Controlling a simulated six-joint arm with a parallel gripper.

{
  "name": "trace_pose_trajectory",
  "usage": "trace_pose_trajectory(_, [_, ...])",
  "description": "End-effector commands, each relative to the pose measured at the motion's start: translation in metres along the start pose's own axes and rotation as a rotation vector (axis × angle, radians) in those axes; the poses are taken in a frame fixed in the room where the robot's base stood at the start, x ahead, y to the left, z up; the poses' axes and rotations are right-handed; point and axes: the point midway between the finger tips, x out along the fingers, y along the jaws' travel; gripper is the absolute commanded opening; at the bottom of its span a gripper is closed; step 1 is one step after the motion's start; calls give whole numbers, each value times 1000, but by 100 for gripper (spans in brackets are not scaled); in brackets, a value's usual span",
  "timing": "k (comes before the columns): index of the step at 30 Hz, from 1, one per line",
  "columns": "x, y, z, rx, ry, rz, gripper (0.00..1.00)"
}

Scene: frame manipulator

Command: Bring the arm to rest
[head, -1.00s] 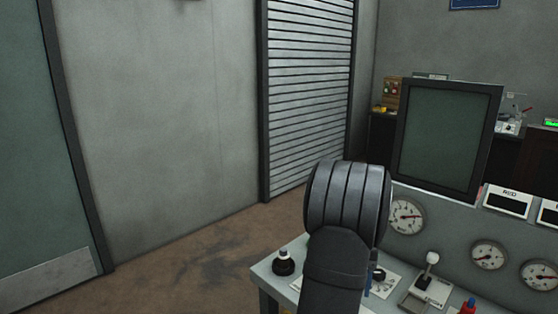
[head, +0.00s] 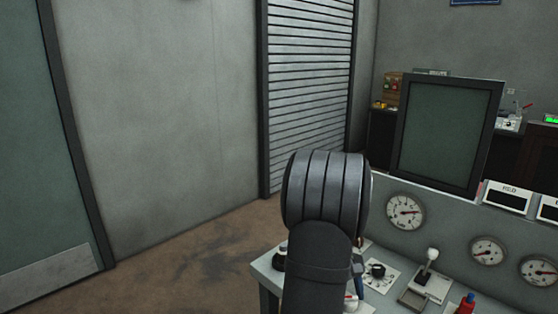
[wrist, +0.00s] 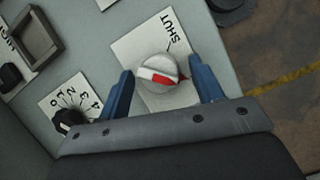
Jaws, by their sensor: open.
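My gripper (wrist: 160,65) is open, with its two blue fingers on either side of a round silver knob with a red pointer (wrist: 157,72). I see no clear contact between the fingers and the knob. The knob sits on a white plate marked SHUT, and the pointer is turned away from that word. In the head view my arm covers most of the gripper; only a bit of a blue finger (head: 358,276) shows at the arm's right side, above the console (head: 262,268).
A black numbered dial (wrist: 68,120) is left of the gripper in the wrist view. A white-topped lever (head: 431,256), a red knob (head: 467,303), gauges (head: 405,211) and a dark screen (head: 448,138) stand to the right. Open floor (head: 190,262) lies left of the console.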

Motion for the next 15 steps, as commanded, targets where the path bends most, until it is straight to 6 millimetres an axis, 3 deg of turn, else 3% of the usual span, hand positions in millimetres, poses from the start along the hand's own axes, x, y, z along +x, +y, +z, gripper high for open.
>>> trace_pose_trajectory(15, [1,-3,2,-481,21,199,60])
